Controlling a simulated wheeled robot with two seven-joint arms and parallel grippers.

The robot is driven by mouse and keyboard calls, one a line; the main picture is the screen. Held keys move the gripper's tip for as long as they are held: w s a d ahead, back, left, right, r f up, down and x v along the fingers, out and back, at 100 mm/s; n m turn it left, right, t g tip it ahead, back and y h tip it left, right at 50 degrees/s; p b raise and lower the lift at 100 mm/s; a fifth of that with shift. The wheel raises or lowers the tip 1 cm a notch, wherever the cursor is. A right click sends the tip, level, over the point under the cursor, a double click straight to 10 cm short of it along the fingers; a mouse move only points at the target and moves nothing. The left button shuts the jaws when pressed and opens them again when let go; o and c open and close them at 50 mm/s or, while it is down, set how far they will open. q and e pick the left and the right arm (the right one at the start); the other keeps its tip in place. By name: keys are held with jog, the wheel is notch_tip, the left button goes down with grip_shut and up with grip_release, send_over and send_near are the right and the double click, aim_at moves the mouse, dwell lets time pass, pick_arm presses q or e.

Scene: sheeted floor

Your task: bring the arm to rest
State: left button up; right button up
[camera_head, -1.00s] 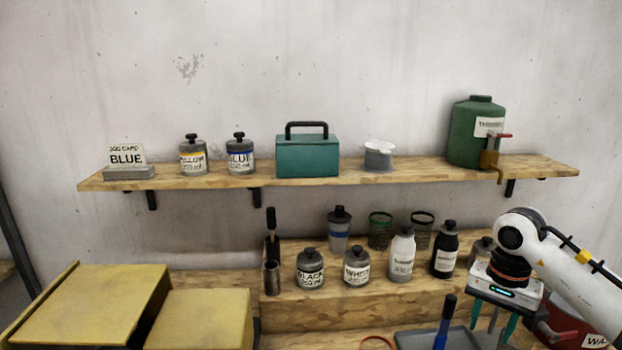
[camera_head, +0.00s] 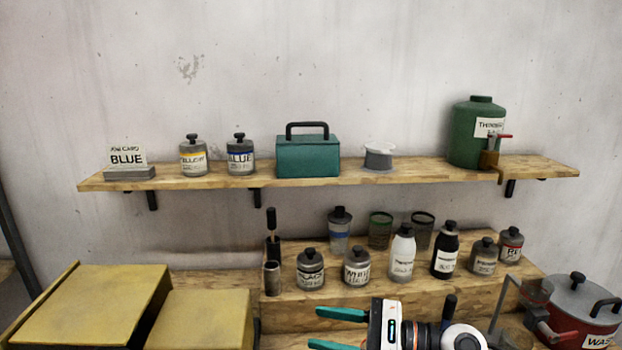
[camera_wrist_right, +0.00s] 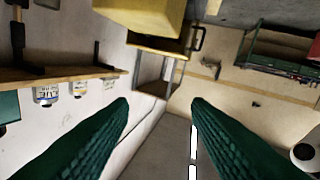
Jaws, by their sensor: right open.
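My right arm comes in at the bottom right of the head view, and its right gripper (camera_head: 326,328) points left, low in front of the stepped wooden stand. Its two green fingers are apart with nothing between them. In the right wrist view the fingers (camera_wrist_right: 160,108) are also spread and empty, with wall and floor between and beyond them. My left gripper does not show.
A stepped stand (camera_head: 400,297) holds several bottles. A red pot (camera_head: 577,312) stands at the right and yellow boxes (camera_head: 100,305) at the lower left. The wall shelf (camera_head: 330,178) carries a teal toolbox (camera_head: 308,156) and green tank (camera_head: 475,135).

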jog(key=w+d+m+t+h, duration=0.1)
jog(key=d+m+t+h, duration=0.55)
jog(key=m, duration=0.85)
jog(key=w+d+m+t+h, duration=0.1)
jog(key=d+m+t+h, duration=0.2)
jog(key=m+t, duration=0.9)
jog(key=s+d+f+m+g+h, duration=0.3)
jog(key=d+f+m+g+h, duration=0.15)
jog(key=f+m, duration=0.3)
jog(key=s+d+f+m+g+h, duration=0.25)
jog(key=f+m+g+h, duration=0.2)
jog(key=f+m, duration=0.35)
jog(key=s+d+f+m+g, duration=0.1)
jog(key=s+f+m+g, duration=0.4)
jog(key=s, duration=0.5)
jog(key=s+f+m+g, duration=0.5)
jog(key=s+f, duration=0.1)
jog(key=s, duration=0.4)
notch_tip(320, 180, down, 26)
jog(key=g+b, duration=0.1)
jog(key=s+d+f+n+g+b, duration=0.1)
jog(key=s+d+f, duration=0.2)
jog(key=s+f, duration=1.4)
jog(key=shift+f+y, duration=0.35)
jog(key=shift+f, duration=0.35)
jog(key=shift+s+g, duration=0.1)
jog(key=shift+g, duration=0.15)
